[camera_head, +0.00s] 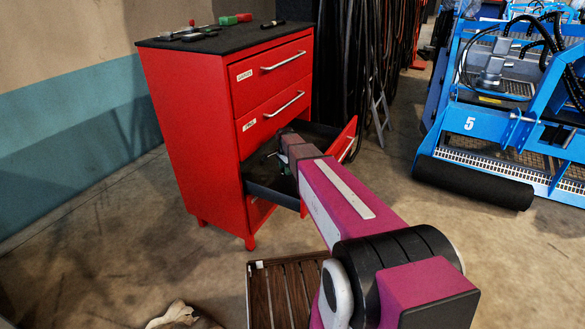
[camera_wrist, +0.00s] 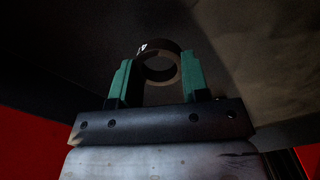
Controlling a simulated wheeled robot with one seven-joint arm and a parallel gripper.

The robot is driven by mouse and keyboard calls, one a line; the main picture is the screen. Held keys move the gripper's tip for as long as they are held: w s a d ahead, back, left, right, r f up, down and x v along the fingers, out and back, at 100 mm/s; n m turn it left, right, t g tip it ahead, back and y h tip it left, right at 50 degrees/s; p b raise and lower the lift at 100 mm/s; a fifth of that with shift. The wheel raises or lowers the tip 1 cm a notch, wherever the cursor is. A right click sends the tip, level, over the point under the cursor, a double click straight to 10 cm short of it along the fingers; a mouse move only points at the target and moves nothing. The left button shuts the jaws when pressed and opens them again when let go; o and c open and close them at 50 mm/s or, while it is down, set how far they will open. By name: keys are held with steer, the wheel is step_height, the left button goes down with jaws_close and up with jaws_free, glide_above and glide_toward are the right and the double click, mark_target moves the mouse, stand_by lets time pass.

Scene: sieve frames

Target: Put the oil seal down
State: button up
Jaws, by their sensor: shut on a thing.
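The oil seal (camera_wrist: 160,47) is a dark ring with a round opening. In the wrist view it sits between the two green fingers of my gripper (camera_wrist: 159,76), which are shut on it. A dark surface lies behind it; I cannot tell whether the seal touches it. In the head view my gripper (camera_head: 284,163) is inside the open drawer (camera_head: 268,190) of the red cabinet, mostly hidden by my arm. The seal cannot be made out there.
The red cabinet (camera_head: 195,130) has two shut drawers above the open one. Tools, including a green and red one (camera_head: 235,19), lie on its dark top. A slatted wooden crate (camera_head: 285,295) stands on the floor in front. Blue machinery (camera_head: 500,120) stands at right.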

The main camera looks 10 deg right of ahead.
steer(key=w+d, duration=0.4)
steer(key=w, duration=0.1)
steer(key=shift+w, duration=0.1)
steer(key=shift+f, duration=1.75)
steer(key=o, duration=0.9)
steer(key=shift+f, duration=0.1)
step_height(320, 180, up, 12)
